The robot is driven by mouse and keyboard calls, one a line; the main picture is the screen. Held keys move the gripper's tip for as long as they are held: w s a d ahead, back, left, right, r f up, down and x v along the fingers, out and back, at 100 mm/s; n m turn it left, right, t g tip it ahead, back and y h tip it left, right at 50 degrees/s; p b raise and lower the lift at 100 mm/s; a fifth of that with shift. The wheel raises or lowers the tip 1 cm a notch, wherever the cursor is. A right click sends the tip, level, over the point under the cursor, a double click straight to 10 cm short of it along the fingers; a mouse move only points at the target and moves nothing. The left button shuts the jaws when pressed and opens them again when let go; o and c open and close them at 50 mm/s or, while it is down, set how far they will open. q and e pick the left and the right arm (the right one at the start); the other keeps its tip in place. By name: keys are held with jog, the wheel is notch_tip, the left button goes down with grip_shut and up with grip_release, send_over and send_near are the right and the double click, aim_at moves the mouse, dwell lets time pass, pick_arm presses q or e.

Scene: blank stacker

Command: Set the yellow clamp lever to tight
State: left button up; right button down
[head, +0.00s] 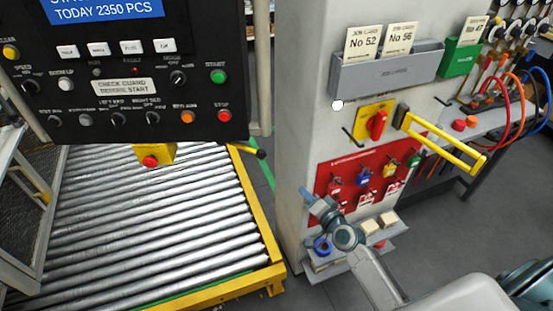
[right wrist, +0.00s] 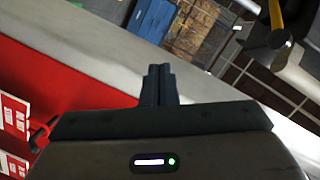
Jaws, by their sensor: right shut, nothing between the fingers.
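A long yellow lever (head: 440,143) juts out from a dark mount (head: 402,115) on the right side of the pale machine column. It slopes down to the right, and I cannot read any tight mark beside it. In the right wrist view a yellow bar (right wrist: 277,14) with a grey rounded end shows at the top right, probably this lever. My right gripper (head: 306,194) is in front of the column, below and left of the lever and apart from it. In the right wrist view its fingers (right wrist: 159,72) are together and empty. My left gripper is not in view.
A red rotary switch (head: 378,125) on a yellow plate sits left of the lever. Below is a red lockout board (head: 335,172) with padlocks, and a small shelf (head: 385,240). A grey card holder (head: 385,75) is above. A roller conveyor (head: 150,220) lies left.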

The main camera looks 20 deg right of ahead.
notch_tip(320, 180, up, 14)
jog(key=a+m+t+y, duration=0.1)
jog(key=a+t, duration=0.1)
jog(key=shift+s+a+t+y, duration=0.15)
jog(key=shift+s+t+y, duration=0.15)
jog(key=shift+t+y, duration=0.1)
jog(key=shift+w+r, duration=0.1)
jog(key=p+x, duration=0.3)
jog(key=x, duration=0.7)
jog(key=a, duration=0.1)
jog(key=s+a+f, duration=0.1)
jog(key=s+a, duration=0.1)
jog(key=shift+f, duration=0.35)
